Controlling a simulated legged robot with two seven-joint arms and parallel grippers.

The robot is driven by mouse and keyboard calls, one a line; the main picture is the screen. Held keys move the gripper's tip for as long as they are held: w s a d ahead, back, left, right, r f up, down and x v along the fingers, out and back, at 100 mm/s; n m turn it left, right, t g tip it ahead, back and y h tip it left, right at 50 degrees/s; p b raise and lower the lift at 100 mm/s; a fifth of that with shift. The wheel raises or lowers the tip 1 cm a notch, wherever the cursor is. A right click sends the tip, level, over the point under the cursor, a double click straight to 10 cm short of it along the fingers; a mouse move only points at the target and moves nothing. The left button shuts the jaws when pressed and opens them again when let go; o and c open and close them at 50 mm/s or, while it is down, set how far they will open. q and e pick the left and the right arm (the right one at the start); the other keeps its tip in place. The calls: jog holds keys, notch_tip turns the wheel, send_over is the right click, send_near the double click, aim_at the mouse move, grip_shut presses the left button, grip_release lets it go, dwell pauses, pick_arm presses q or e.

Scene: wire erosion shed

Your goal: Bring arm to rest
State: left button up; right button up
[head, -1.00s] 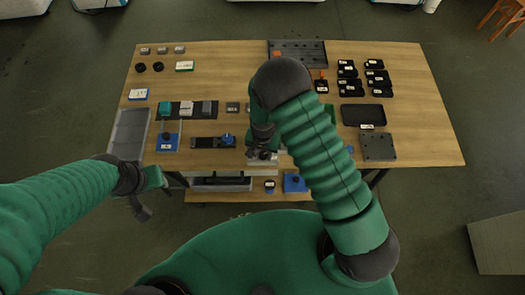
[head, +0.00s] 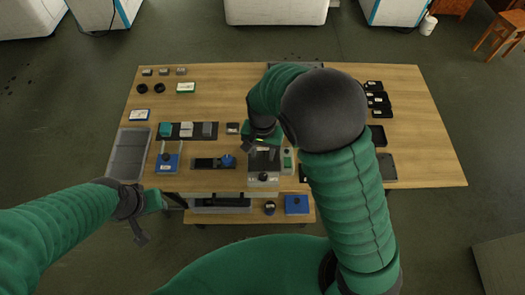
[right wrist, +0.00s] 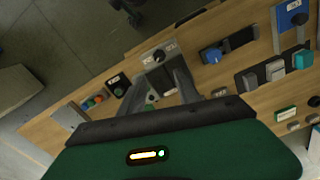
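My right arm reaches over the wooden workbench (head: 330,84). Its gripper (head: 262,150) is above a grey device with a black knob (head: 264,178) near the front edge. In the right wrist view the two fingers (right wrist: 158,90) are spread apart with nothing held between them. The knobbed device (right wrist: 160,56) shows beyond the fingertips, apart from them. My left gripper (head: 146,222) hangs off the front left of the bench, away from everything; its opening is too small to judge. My right arm hides part of the right side of the bench.
A grey tray (head: 127,154) lies at the bench's left edge. Blue knobbed fixtures (head: 168,162) stand along the front, and a blue block (head: 297,204) is on a lower shelf. Black bins (head: 377,100) are at right. The floor at left is clear.

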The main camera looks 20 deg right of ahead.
jog(key=s+d+r+n+t, duration=0.1)
jog(key=s+d+r+n, duration=0.1)
jog(key=s, duration=0.3)
jog(key=s+d+r+n+t, duration=0.1)
jog(key=s+d+r+n, duration=0.1)
jog(key=s+d+n, duration=0.2)
jog(key=shift+s+d+r+t+b, duration=0.35)
jog(key=shift+s+b, duration=0.1)
jog(key=shift+s, duration=0.2)
jog(key=shift+s, duration=0.2)
jog(key=shift+w+d, duration=0.15)
